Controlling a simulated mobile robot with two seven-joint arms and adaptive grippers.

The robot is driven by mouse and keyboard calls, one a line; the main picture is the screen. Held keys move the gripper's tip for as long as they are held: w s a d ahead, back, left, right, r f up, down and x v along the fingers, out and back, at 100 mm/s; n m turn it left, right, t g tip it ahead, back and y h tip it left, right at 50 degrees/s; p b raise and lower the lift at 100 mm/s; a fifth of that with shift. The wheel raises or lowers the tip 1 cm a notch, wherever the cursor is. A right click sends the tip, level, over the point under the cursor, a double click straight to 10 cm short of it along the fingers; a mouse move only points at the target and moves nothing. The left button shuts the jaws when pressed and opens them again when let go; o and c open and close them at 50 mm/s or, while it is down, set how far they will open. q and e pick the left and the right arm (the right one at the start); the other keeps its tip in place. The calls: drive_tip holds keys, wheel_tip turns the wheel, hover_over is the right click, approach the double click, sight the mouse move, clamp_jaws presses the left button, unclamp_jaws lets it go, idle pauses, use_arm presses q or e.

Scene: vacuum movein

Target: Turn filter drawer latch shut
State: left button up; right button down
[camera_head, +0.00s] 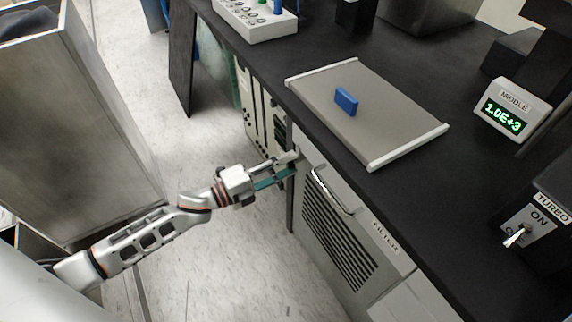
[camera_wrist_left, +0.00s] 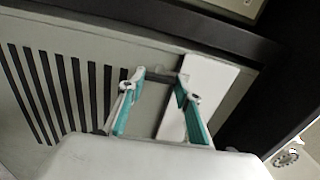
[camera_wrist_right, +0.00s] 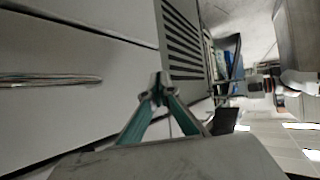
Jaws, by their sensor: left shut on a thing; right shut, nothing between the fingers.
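The filter drawer (camera_head: 330,235) is a grey front with a slotted grille, a metal bar handle (camera_head: 333,192) and a FILTER label, set under the black counter. My left gripper (camera_head: 290,165) is at its upper left corner, with the fingers apart around part of the latch (camera_head: 287,157), a small pale piece. In the left wrist view a flat white piece (camera_wrist_left: 208,85), apparently the latch, lies by the fingers (camera_wrist_left: 158,80), beside the grille slots. Its exact angle is partly hidden. My right gripper (camera_wrist_right: 157,84) is shut and empty, low beside the cabinet fronts; the head view does not show it.
A grey plate with white edges and a blue block (camera_head: 346,102) lies on the black counter (camera_head: 440,185). A large metal bin (camera_head: 75,130) stands at left. The floor (camera_head: 215,270) between is clear.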

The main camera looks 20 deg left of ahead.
use_arm(q)
drive_tip(key=shift+m, duration=0.3)
drive_tip(key=o, duration=1.1)
drive_tip(key=v, duration=1.2)
